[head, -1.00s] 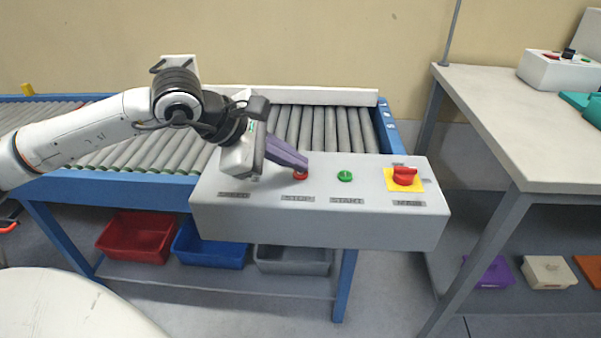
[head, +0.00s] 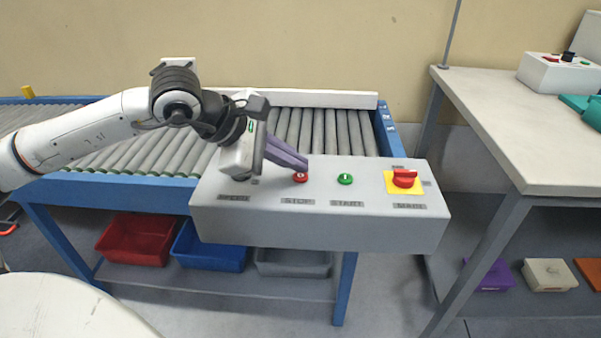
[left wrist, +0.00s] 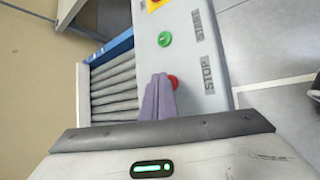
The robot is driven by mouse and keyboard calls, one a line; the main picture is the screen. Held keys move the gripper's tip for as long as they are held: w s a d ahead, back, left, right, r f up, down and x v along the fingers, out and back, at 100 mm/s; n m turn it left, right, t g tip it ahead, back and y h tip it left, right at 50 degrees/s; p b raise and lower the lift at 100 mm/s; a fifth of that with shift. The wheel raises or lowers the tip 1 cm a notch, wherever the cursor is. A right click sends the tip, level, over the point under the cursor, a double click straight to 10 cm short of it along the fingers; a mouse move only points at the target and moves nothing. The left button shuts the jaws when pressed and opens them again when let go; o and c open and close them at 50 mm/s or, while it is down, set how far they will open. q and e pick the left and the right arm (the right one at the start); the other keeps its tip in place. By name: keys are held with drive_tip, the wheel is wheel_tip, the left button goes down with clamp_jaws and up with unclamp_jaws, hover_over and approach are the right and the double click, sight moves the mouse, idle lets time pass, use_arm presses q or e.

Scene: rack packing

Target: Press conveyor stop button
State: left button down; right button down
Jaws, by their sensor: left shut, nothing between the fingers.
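The red stop button (head: 300,178) sits on top of the grey control box (head: 320,222), above the STOP label. In the left wrist view the red button (left wrist: 173,82) is partly hidden behind my fingers. My left gripper (head: 303,164) is shut and empty, its purple fingers slanting down to the right with the tips just above or at the back edge of the button. I cannot tell whether they touch it. The fingers also show in the left wrist view (left wrist: 159,96). My right gripper is not in view.
The green start button (head: 345,179) and the red main switch (head: 404,178) on a yellow plate stand to the right on the same box. The roller conveyor (head: 130,150) lies behind. A table (head: 530,130) stands at the right. Red and blue bins (head: 210,247) sit below.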

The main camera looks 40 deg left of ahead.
sight(294, 178)
use_arm(q)
drive_tip(key=shift+r, duration=0.35)
drive_tip(key=shift+r, duration=0.2)
drive_tip(key=shift+r+p, duration=1.85)
drive_tip(key=shift+r, duration=0.55)
drive_tip(key=shift+f, duration=0.1)
